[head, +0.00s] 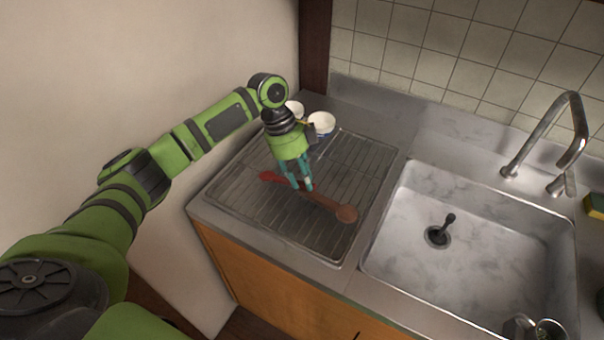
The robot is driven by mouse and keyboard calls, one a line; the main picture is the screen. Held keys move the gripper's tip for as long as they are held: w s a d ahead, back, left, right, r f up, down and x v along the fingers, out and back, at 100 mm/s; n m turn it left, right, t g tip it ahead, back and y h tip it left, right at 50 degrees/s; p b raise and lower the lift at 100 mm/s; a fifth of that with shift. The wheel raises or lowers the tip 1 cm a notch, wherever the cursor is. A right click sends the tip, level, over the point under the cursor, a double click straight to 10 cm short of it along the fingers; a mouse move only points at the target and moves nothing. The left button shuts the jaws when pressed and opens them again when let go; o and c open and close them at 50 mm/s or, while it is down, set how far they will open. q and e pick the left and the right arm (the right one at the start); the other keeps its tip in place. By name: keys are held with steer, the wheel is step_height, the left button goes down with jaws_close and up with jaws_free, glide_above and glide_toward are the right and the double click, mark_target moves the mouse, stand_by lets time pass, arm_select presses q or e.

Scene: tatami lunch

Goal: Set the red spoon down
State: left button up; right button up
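The red spoon (346,214) lies diagonally across the wire drying rack (362,180), its red handle end to the left and its rounded brownish-red bowl to the right. My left gripper (302,187) points down over the rack with its teal fingers at the spoon's handle. It looks shut on the handle, and the fingers hide part of it. I cannot tell whether the spoon touches the rack or is held just above it. My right gripper is not in view.
A white cup (321,123) and another white cup (295,108) stand behind my gripper at the back of the counter. The sink (485,245) with its faucet (570,130) is to the right. A sponge (595,206) sits at the right edge. The front of the rack is clear.

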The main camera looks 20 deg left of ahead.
mark_target(287, 180)
arm_select(q)
steer(key=shift+r, duration=0.3)
steer(key=b+v, duration=0.2)
steer(key=v, duration=1)
steer(key=shift+b, duration=0.4)
